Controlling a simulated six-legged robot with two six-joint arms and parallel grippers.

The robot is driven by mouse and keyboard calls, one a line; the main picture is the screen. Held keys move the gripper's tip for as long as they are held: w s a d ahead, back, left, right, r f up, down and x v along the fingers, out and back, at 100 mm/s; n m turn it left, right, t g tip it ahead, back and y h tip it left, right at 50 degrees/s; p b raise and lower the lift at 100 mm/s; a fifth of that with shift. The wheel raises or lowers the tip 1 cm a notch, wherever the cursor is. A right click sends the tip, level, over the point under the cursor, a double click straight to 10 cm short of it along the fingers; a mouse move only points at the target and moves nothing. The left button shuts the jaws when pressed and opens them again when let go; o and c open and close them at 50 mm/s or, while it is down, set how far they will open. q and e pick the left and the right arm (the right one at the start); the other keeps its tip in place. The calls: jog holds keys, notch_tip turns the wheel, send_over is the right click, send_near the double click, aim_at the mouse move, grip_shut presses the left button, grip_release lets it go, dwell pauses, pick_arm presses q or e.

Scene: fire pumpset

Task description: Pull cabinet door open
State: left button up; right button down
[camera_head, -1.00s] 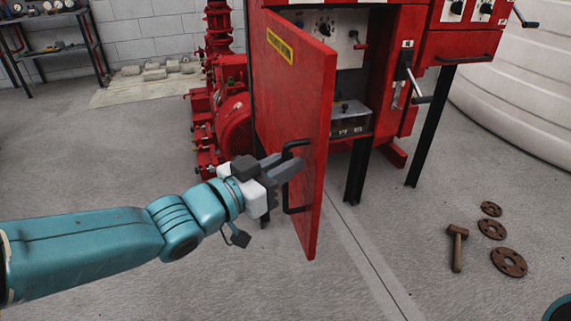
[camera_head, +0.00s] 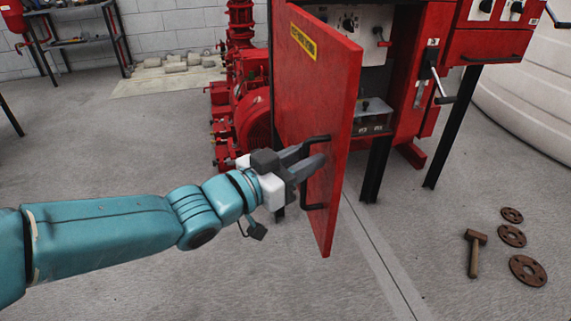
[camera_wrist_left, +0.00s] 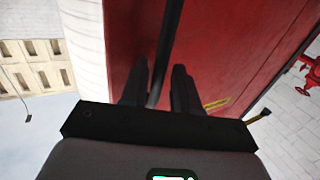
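The red cabinet door (camera_head: 335,95) stands ajar in the head view, swung out from the red cabinet. Its black handle (camera_head: 314,208) is a bar on the door's outer face, near the free edge. My left gripper (camera_head: 317,156) is at the upper part of the handle, fingers pointing at the door. In the left wrist view the two dark fingers (camera_wrist_left: 160,78) are apart. The handle bar (camera_wrist_left: 168,40) runs between them, with a gap visible to the right finger. The red door panel (camera_wrist_left: 230,45) fills much of that view. My right gripper is not in view.
Inside the cabinet are a switch panel (camera_head: 352,28) and a grey box (camera_head: 370,117). A red pump (camera_head: 250,120) stands behind the door. A hammer (camera_head: 474,252) and brown flanges (camera_head: 527,270) lie on the floor at right. The floor before the door is clear.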

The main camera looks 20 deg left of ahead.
pick_arm(q)
jog(key=p+v, duration=0.1)
jog(key=v, duration=1.5)
jog(key=shift+p, duration=0.3)
jog(key=shift+a, duration=0.1)
